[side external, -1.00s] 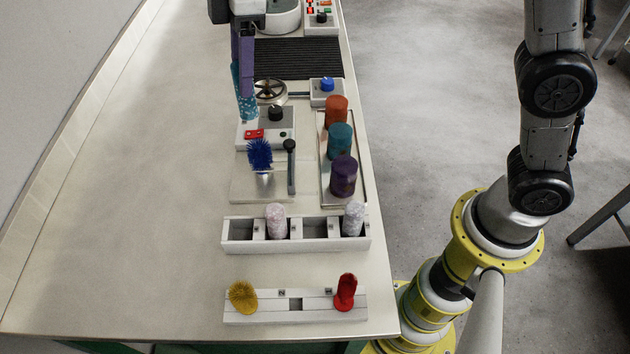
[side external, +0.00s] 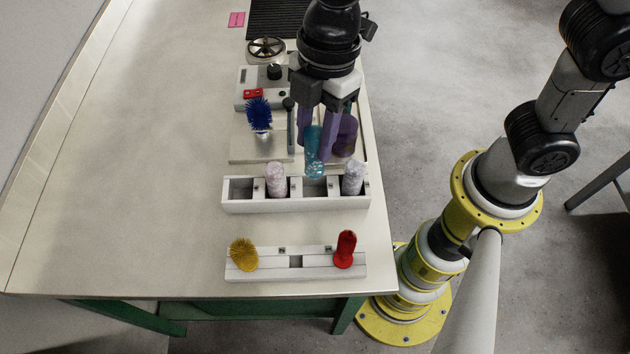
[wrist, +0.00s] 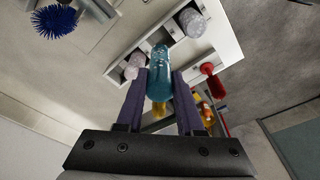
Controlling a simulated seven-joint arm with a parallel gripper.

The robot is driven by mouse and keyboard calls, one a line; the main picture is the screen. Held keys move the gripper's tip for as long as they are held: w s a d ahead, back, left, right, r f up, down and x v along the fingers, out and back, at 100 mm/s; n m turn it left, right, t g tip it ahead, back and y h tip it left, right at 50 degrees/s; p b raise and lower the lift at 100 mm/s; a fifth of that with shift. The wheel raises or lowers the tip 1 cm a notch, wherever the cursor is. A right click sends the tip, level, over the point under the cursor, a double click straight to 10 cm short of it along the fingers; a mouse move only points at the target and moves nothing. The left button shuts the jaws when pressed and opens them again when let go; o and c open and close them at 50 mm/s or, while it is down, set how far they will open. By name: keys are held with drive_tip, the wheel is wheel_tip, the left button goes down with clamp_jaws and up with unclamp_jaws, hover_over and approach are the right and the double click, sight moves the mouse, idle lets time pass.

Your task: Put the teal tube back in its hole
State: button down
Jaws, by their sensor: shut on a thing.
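The teal tube (side external: 314,152) is speckled and held upright between the purple fingers of my gripper (side external: 316,150). In the side view its lower end is at or just above the third compartment from the left of the white rack (side external: 237,208); I cannot tell whether it has entered. The wrist view shows the teal tube (wrist: 159,75) between my gripper's fingers (wrist: 160,90). A pinkish speckled tube (side external: 275,178) stands in the rack to the left, and a pale grey one (side external: 353,178) to the right. The leftmost compartment looks empty.
A front white rack (side external: 295,264) holds a yellow brush (side external: 243,253) and a red item (side external: 345,248). Behind are a blue brush (side external: 259,114) and a purple cylinder (side external: 346,135), partly hidden by my gripper. The table's left side is clear.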

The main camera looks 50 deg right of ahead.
wheel_tip(320, 180, down, 9)
drive_tip(key=shift+r, duration=0.2)
idle(0.4)
drive_tip(key=c, duration=0.5)
unclamp_jaws()
drive_tip(key=shift+f, duration=0.1)
drive_tip(key=shift+c, duration=0.2)
wheel_tip(320, 180, up, 12)
drive_tip(key=d, duration=0.2)
drive_tip(key=s+d+r+m+t+h, duration=0.1)
drive_tip(key=s+d+m, duration=0.3)
drive_tip(key=d+m, duration=0.5)
drive_tip(key=s+d+r+m+t, duration=0.2)
drive_tip(key=s+d+m+t, duration=0.2)
drive_tip(key=d+m, duration=0.5)
drive_tip(key=d, duration=0.3)
drive_tip(key=shift+d+r+t+h, duration=0.15)
drive_tip(key=shift+d+t+h, duration=0.15)
drive_tip(key=shift+d+h, duration=0.1)
drive_tip(key=shift+a, duration=0.1)
